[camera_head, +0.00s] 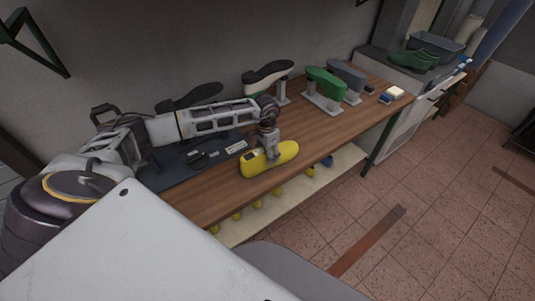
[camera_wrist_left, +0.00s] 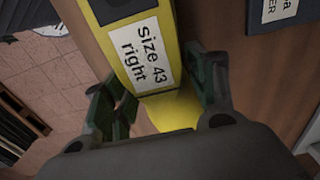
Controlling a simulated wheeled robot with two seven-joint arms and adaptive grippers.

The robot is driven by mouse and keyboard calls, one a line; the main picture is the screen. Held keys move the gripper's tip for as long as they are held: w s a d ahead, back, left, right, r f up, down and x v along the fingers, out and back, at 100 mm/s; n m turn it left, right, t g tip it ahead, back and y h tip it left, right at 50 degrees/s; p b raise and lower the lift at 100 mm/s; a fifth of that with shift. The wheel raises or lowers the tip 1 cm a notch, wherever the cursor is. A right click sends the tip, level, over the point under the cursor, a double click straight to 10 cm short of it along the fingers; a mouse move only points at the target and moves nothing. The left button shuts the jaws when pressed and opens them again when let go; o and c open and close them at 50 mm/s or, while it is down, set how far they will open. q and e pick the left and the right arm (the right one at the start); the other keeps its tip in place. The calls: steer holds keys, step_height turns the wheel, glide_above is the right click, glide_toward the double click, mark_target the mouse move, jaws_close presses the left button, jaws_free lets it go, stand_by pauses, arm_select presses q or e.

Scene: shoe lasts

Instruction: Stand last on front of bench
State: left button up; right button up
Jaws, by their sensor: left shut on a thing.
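A yellow shoe last (camera_head: 282,158) is at the front edge of the wooden bench (camera_head: 325,128), its long side roughly along that edge. My left gripper (camera_head: 270,155) reaches down from above and is shut on it. In the left wrist view the yellow last (camera_wrist_left: 172,112) lies between the green-padded fingers of the left gripper (camera_wrist_left: 160,105). A white label on it reads "Size 43 right". I cannot tell whether its underside touches the bench. My right gripper is not in view.
A dark mat (camera_head: 180,176) with small items lies to the left. A green last (camera_head: 325,82) on a stand, a grey one (camera_head: 347,74) and a black-and-white sole form (camera_head: 268,72) stand behind. A shelf (camera_head: 235,232) below holds several yellow lasts. The bench right of the gripper is clear.

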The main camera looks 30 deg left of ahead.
arm_select(q)
steer(key=shift+f, duration=0.15)
steer(key=shift+f, duration=0.1)
steer(key=o, duration=1.6)
steer(key=shift+r, duration=0.25)
step_height(320, 180, up, 10)
steer(key=shift+a+f+b, duration=0.1)
steer(key=shift+b, duration=1)
steer(key=shift+s+r, duration=0.1)
steer(key=shift+r, duration=0.85)
